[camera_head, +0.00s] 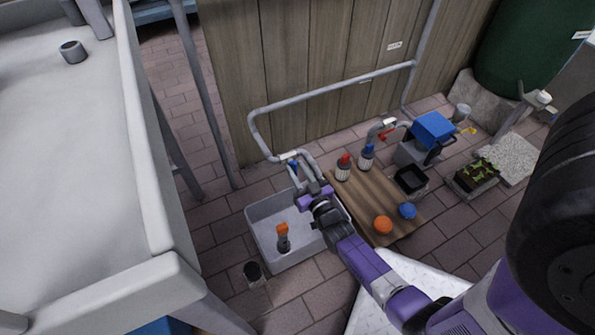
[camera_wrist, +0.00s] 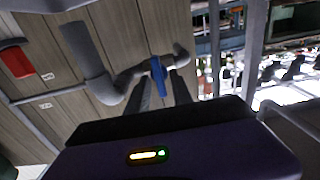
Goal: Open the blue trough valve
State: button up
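The blue trough valve (camera_wrist: 158,72) is a blue lever on a grey pipe, seen in the wrist view. It shows small and partly hidden in the head view (camera_head: 294,168), above the back of the grey trough (camera_head: 262,228). My gripper (camera_head: 310,187) is at the pipe over the trough. In the wrist view its two dark fingers (camera_wrist: 162,80) stand apart, one on each side of the blue lever. I see a gap between lever and fingers; whether either finger touches it I cannot tell.
An orange-topped bottle (camera_head: 283,238) stands in the trough. A wooden board (camera_head: 375,197) to the right bears bottles and an orange and a blue ball. A red valve (camera_head: 387,134) is on the pipe behind. A wooden wall (camera_head: 320,75) closes off the back; a large basin (camera_head: 70,170) is left.

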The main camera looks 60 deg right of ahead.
grip_shut()
jog(key=shift+n, duration=0.4)
jog(key=n, duration=0.7)
jog(key=shift+a+f+n, duration=0.15)
jog(key=shift+n, duration=0.15)
jog(key=n, duration=0.4)
jog(key=shift+w+a+f+b, duration=0.1)
jog(key=shift+f+b, duration=0.05)
jog(key=shift+b, duration=0.15)
jog(key=n+b, duration=0.1)
jog(key=n, duration=0.4)
jog(key=shift+f, duration=0.1)
jog(key=shift+n, duration=0.4)
